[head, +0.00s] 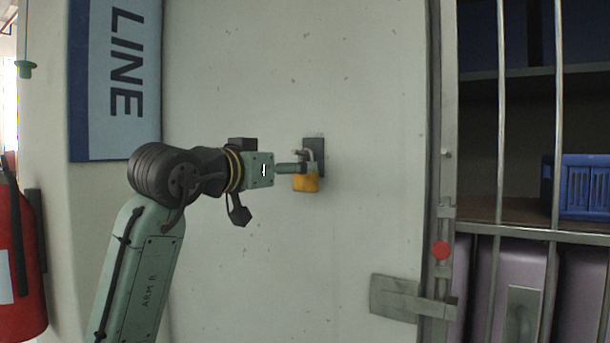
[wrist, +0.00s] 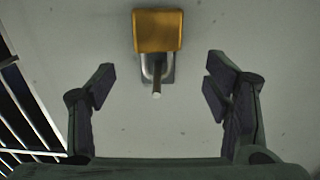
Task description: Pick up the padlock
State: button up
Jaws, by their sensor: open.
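The padlock (head: 306,183) has a yellow-orange body and a grey shackle, and hangs on a dark hook plate (head: 314,146) on the pale wall. My gripper (head: 299,168) reaches in from the left and overlaps the padlock's upper left part in the head view. In the wrist view the padlock's body (wrist: 158,31) is at the top middle, with the shackle and a peg (wrist: 157,86) below it. My gripper's fingers (wrist: 159,82) stand wide apart on either side of the peg, lower in the picture than the padlock's body. Nothing is between the finger pads.
A blue-and-white sign (head: 118,85) is at the upper left and a red extinguisher (head: 15,255) at the far left. To the right stand a metal latch (head: 398,298) and barred shelving with a blue crate (head: 585,187). The wall around the padlock is clear.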

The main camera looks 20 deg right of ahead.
aim_at(301, 156)
jog(key=p+x, duration=0.1)
jog(key=x, duration=0.3)
jog(key=shift+w+d+r, duration=0.1)
jog(key=shift+d, duration=0.3)
jog(key=shift+c, duration=0.5)
jog(key=shift+r, duration=0.1)
grip_shut()
jog(key=shift+r, duration=0.4)
jog(key=shift+a+r, duration=0.2)
jog(key=shift+r, duration=0.1)
jog(key=b+v, duration=0.4)
jog(key=v, duration=1.3)
jog(key=shift+s+a, duration=0.2)
jog(key=shift+s, duration=0.2)
